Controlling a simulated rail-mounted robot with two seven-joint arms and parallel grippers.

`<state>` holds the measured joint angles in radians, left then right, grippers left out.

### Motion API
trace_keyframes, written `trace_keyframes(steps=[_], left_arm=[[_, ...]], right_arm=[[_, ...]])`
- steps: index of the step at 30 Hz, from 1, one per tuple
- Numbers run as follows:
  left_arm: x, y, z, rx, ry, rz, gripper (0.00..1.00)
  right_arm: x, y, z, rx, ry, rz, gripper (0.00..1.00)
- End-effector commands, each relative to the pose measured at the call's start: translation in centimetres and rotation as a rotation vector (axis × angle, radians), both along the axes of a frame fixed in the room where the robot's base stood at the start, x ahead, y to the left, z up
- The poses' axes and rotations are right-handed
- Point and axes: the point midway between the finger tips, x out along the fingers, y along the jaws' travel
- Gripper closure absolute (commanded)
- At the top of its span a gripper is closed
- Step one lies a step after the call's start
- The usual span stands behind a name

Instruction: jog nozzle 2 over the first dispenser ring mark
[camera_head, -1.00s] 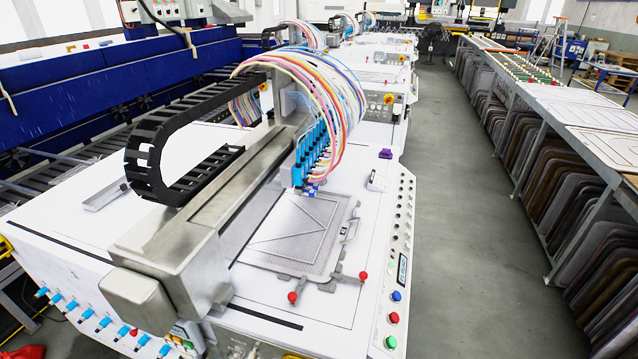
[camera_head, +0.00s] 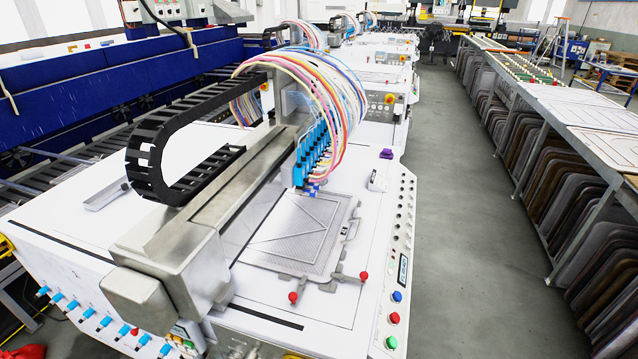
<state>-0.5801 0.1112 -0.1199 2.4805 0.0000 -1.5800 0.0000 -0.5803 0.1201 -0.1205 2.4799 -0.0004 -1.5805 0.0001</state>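A row of several blue nozzles (camera_head: 312,156) hangs on the gantry beam (camera_head: 218,200) of a white machine, with coloured hoses (camera_head: 335,85) arching above. Which nozzle is number 2 cannot be told. A distinct dispenser ring mark cannot be made out at this size. A control panel (camera_head: 400,250) with several small knobs, a blue button (camera_head: 397,296), a red button (camera_head: 394,317) and a green button (camera_head: 391,342) runs along the machine's right edge. Neither gripper is in view.
A purple object (camera_head: 386,154) lies on the machine top. The grey aisle (camera_head: 460,230) at right is clear.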

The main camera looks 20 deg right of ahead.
Motion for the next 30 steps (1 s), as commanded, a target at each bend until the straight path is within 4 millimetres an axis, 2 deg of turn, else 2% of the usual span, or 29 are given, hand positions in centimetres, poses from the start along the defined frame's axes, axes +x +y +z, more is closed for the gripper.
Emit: trace_keyframes(steps=[1,9,30], left_arm=[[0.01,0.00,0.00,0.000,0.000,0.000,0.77],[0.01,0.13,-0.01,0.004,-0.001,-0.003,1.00],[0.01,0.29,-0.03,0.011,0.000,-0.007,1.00]], right_arm=[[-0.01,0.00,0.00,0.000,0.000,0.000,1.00],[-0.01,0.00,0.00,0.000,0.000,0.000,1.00],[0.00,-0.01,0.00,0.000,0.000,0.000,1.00]])
